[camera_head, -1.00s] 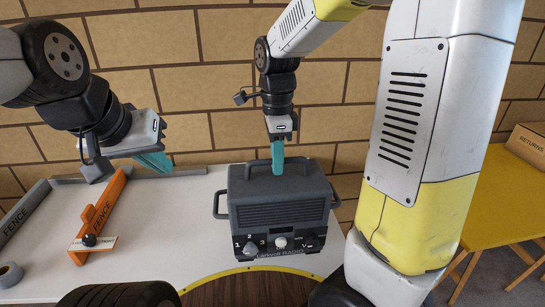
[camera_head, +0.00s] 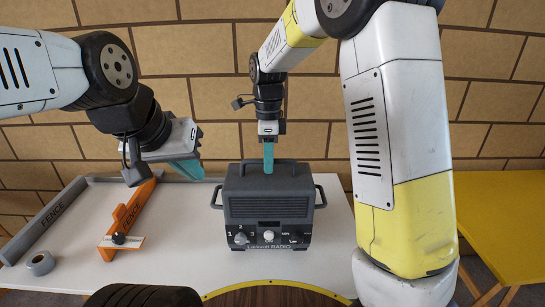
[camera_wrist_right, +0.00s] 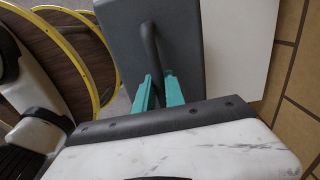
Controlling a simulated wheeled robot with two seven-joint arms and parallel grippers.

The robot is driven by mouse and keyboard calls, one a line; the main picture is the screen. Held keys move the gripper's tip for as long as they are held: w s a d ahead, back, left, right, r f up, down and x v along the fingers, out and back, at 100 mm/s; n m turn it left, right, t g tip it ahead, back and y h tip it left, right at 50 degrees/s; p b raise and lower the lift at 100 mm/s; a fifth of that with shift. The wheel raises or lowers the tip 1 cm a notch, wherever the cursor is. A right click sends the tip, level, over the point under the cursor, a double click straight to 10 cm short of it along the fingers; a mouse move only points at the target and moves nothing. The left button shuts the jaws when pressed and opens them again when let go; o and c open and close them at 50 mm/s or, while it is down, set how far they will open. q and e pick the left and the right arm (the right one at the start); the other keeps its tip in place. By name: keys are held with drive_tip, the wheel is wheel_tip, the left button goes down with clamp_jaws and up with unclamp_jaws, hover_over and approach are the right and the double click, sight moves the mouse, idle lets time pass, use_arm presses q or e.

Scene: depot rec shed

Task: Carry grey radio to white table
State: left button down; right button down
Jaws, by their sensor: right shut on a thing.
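The grey radio (camera_head: 268,208) is upright over the white table (camera_head: 185,220) in the head view, its knobs and "RADIO" label towards me. I cannot tell whether its base touches the tabletop. My right gripper (camera_head: 268,158) is shut on its top handle. In the right wrist view the teal fingers (camera_wrist_right: 158,88) hold the dark handle (camera_wrist_right: 149,45) between them, and the radio's grey top (camera_wrist_right: 185,40) fills the upper middle. My left gripper (camera_head: 187,170) is above the left part of the white table, apart from the radio; its finger gap is not clear.
An orange fence piece (camera_head: 128,217), a grey fence (camera_head: 48,222) and a grey tape roll (camera_head: 40,263) lie on the table's left part. A brick wall (camera_head: 210,110) stands behind. A yellow table (camera_head: 505,225) is at the right. Bare tabletop lies between orange fence and radio.

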sight(269, 175)
drive_tip(key=shift+f, duration=1.55)
drive_tip(key=c, duration=1.4)
unclamp_jaws()
drive_tip(key=shift+s+d+f, duration=0.1)
drive_tip(key=shift+f, duration=0.1)
